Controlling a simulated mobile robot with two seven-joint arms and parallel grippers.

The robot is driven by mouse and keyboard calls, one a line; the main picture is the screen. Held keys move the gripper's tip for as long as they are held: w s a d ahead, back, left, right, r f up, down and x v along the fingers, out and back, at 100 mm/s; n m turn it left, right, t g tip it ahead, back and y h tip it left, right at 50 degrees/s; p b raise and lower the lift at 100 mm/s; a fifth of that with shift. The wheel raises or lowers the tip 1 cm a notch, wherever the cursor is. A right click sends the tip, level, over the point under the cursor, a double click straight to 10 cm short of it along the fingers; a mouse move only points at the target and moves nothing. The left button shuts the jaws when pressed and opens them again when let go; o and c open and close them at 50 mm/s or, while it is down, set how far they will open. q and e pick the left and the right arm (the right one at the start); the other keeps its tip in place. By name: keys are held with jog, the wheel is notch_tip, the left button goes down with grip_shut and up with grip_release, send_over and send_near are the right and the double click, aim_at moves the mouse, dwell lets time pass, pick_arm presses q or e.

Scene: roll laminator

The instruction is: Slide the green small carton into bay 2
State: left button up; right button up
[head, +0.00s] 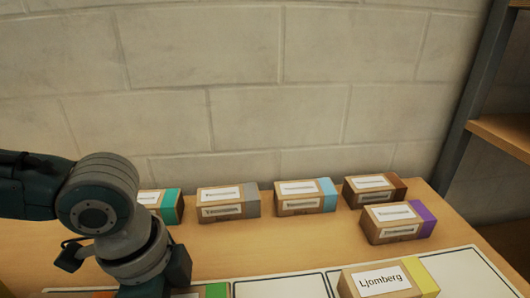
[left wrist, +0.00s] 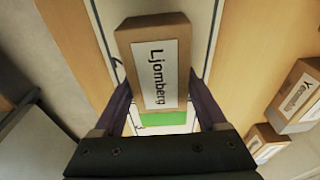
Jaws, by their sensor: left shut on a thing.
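The green small carton (left wrist: 155,65) is a brown box with a white "Ljomberg" label and a green end band. In the left wrist view it sits between the two fingers of my left gripper (left wrist: 160,88), which is shut on it. In the head view my left gripper (head: 152,284) is at the lower left, and its fingers are hidden. The green band (head: 216,290) shows just right of it at the bottom edge. White outlined bays (head: 280,287) lie on the table; no bay number is readable. My right gripper is not in view.
A yellow-ended carton (head: 385,281) sits on the bays at right. Along the wall stand teal (head: 172,205), grey (head: 228,203), light blue (head: 306,197) and brown-ended (head: 373,190) cartons, with a purple-ended one (head: 397,222) in front. A shelf rack (head: 500,130) is at right.

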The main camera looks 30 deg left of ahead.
pick_arm(q)
jog(key=shift+s+a, duration=0.25)
jog(key=shift+a, duration=0.1)
jog(key=o, duration=1.4)
jog(key=shift+r, duration=0.1)
notch_tip(320, 180, up, 6)
jog(key=p, duration=0.7)
jog(key=shift+d, duration=0.1)
